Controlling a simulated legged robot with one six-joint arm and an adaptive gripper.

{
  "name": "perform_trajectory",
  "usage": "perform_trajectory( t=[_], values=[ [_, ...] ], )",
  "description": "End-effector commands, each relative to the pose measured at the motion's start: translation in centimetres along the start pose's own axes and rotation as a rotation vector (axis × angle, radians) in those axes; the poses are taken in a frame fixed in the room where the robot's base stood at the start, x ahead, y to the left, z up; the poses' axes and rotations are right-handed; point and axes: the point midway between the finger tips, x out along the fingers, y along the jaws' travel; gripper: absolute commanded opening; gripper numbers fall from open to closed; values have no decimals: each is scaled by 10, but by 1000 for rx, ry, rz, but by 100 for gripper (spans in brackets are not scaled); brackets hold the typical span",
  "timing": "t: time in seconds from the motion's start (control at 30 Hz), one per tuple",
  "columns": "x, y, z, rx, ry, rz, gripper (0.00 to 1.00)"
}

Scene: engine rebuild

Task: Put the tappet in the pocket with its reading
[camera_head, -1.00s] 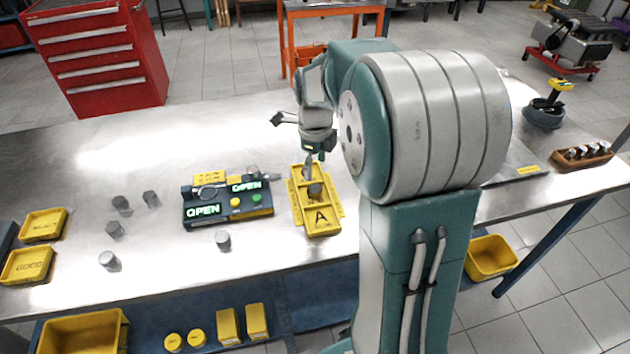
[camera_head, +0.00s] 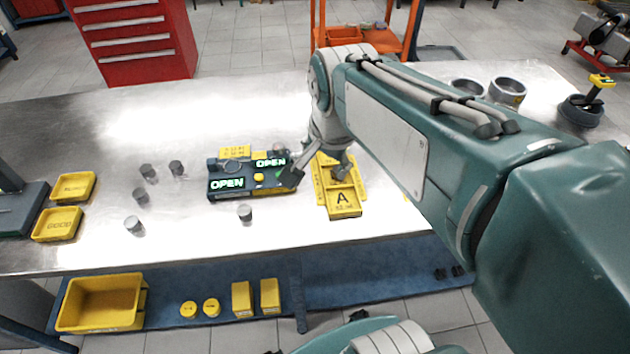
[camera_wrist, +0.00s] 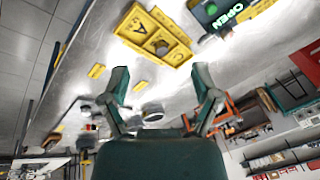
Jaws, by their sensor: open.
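A yellow tray marked A (camera_head: 343,211) sits on the metal bench; it also shows in the wrist view (camera_wrist: 176,55). A dark round piece (camera_wrist: 161,47), apparently a tappet, sits in one of its pockets. Several grey tappets stand left of it, one nearest the gauge's front (camera_head: 245,213) and others farther left (camera_head: 134,226). The dark gauge (camera_head: 220,195) shows two green OPEN readings. My gripper (camera_head: 316,172) is over the tray's left side in the head view, partly hiding its back. In the wrist view my gripper (camera_wrist: 162,82) is spread open with nothing between its fingers.
Yellow bins, one marked GOOD (camera_head: 56,226), lie at the bench's left end. A shelf below holds a large yellow bin (camera_head: 100,306) and small yellow parts. A red drawer cabinet (camera_head: 140,40) and an orange cart (camera_head: 362,40) stand behind. The bench's back left is clear.

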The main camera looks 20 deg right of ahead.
Motion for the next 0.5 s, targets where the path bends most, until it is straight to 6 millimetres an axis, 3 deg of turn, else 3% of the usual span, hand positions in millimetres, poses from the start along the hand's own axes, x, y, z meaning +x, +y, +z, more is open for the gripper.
perform_trajectory(
  t=[0.3,0.5],
  values=[
    [-16,34,58,-769,118,-113,80],
    [-15,43,70,-981,162,-130,80]
  ],
)
